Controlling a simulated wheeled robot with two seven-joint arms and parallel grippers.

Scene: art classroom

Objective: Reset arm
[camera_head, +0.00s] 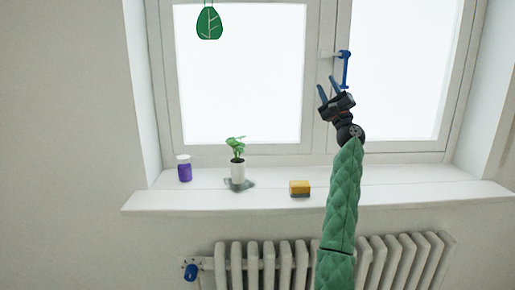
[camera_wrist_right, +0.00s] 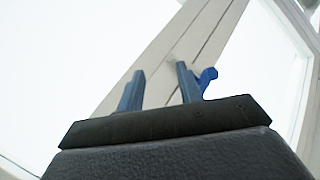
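My right arm (camera_head: 343,205), in a green quilted sleeve, reaches up in front of the window in the head view. My right gripper (camera_head: 328,88) is open, with its two blue fingers apart and nothing between them. It is just left of and below the blue window handle (camera_head: 346,68). In the right wrist view the open fingers (camera_wrist_right: 160,85) point at the window frame, and the blue handle (camera_wrist_right: 208,77) shows beside the right finger. I cannot tell whether they touch. My left gripper is not in view.
The windowsill (camera_head: 415,190) holds a purple jar (camera_head: 184,170), a potted plant (camera_head: 237,170) on a wet-looking patch and a yellow sponge (camera_head: 299,188). A radiator (camera_head: 285,265) with a blue valve knob (camera_head: 191,272) is below. A green leaf ornament (camera_head: 209,23) hangs above. The sill's right part is clear.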

